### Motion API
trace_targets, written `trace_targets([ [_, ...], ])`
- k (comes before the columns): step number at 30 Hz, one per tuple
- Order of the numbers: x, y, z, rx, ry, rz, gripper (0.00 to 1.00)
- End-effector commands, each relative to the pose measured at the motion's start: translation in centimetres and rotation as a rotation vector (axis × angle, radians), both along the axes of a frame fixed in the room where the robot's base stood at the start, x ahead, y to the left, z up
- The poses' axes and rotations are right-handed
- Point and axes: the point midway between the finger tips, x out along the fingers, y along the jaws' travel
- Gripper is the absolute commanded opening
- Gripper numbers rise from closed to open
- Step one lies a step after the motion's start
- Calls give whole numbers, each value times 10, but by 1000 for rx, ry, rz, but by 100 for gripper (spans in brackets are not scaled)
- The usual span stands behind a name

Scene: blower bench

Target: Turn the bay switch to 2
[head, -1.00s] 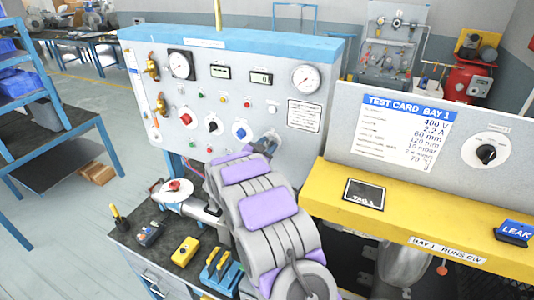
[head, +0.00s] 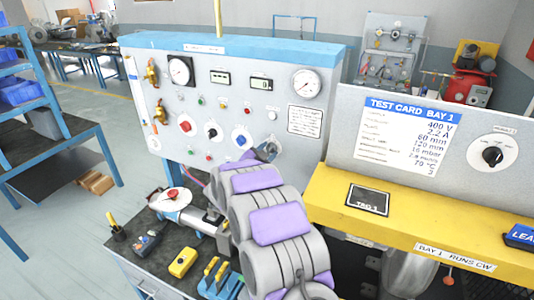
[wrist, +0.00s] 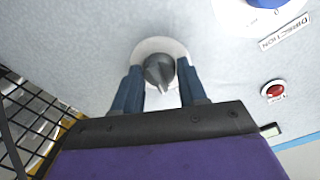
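My gripper (head: 266,150) is at the lower right of the grey control panel (head: 160,60). In the wrist view, a grey rotary knob (wrist: 160,72) on a round white dial sits between my two blue fingers (wrist: 160,88). Its pointed end faces down toward my palm. The fingers stand close on both sides of it; whether they press on it is unclear. No numbers or name show on this dial, so I cannot tell its setting. In the head view my arm covers most of it.
A blue knob (head: 241,136), by the DIRECTION label (wrist: 285,32), is close by. A black knob (head: 212,132) and a red knob (head: 186,126) are farther left. A red lamp (wrist: 273,91) is near my gripper. Another black knob (head: 492,157) is on the test card board (head: 470,115).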

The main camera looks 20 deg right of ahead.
Motion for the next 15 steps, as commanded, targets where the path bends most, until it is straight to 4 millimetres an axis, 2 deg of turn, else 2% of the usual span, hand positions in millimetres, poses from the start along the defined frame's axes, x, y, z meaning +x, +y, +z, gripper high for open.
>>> trace_targets([
  [1,0,0,0,0,0,0,47],
  [6,-1,0,1,-1,-1,-1,63],
  [15,-2,2,1,-1,-1,-1,64],
])
